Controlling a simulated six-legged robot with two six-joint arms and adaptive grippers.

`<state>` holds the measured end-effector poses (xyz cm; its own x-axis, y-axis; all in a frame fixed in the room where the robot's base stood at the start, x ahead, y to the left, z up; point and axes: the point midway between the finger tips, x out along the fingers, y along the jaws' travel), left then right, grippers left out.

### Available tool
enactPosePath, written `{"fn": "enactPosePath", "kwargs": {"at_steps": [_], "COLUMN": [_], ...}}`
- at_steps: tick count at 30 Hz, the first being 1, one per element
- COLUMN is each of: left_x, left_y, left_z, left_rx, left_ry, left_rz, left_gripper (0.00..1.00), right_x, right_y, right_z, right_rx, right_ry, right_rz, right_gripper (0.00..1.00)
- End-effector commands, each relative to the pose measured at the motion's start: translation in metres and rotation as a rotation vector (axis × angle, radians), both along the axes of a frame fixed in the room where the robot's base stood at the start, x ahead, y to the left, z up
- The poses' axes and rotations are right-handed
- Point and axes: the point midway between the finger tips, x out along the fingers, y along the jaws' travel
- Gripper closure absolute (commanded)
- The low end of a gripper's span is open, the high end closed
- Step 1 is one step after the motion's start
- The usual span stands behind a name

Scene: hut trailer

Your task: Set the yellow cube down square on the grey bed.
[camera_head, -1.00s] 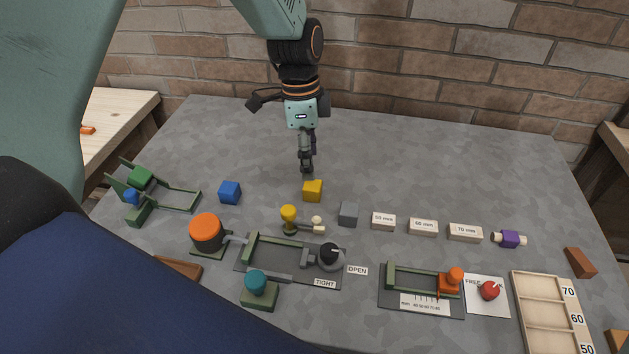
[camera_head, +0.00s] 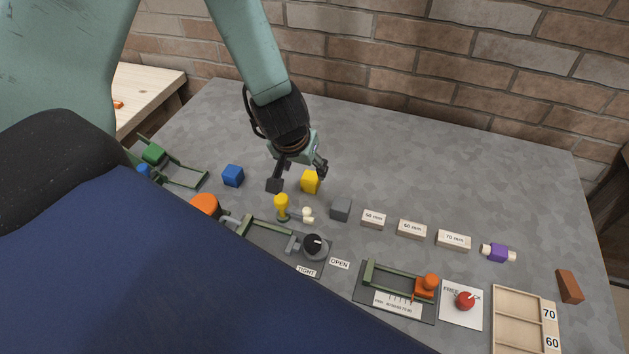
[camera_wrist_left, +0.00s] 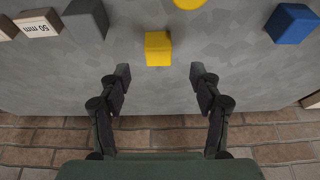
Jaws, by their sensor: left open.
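The yellow cube (camera_head: 310,182) stands on the grey table, just below my left gripper (camera_head: 321,168) in the head view. In the left wrist view the yellow cube (camera_wrist_left: 158,48) lies a little beyond the gap between the two spread fingers (camera_wrist_left: 160,74), and nothing is between them. A clamp with a dark grey bed (camera_head: 268,241), green rails and a black knob (camera_head: 314,245) sits nearer to me, with TIGHT and OPEN labels beside it. My own body hides part of its near side. My right gripper is not in view.
A blue cube (camera_head: 233,175) is left of the yellow cube; a yellow-knobbed piece (camera_head: 281,204) and a grey cube (camera_head: 341,209) are close by. Labelled blocks (camera_head: 412,229), a gauge (camera_head: 398,287) and a wooden tray (camera_head: 496,322) lie to the right. The back of the table is clear.

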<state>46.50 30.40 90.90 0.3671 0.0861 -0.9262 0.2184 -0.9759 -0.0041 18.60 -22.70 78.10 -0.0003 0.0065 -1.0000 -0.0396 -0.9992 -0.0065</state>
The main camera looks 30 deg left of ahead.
Motion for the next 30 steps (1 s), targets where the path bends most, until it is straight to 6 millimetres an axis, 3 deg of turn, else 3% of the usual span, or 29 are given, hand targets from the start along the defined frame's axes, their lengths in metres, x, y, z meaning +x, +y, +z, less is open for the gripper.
{"fn": "enactPosePath", "kwargs": {"at_steps": [19, 30], "left_x": [0.029, 0.033], "left_y": [0.004, 0.003], "left_z": [-0.066, -0.071], "left_rx": [-0.003, -0.003], "left_ry": [-0.005, -0.006], "left_rz": [0.015, 0.016], "left_gripper": [0.36, 0.38], "right_x": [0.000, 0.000], "right_y": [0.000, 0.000], "right_z": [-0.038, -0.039], "right_rx": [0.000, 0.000], "right_ry": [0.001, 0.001], "right_rz": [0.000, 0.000], "right_gripper": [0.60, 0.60]}}
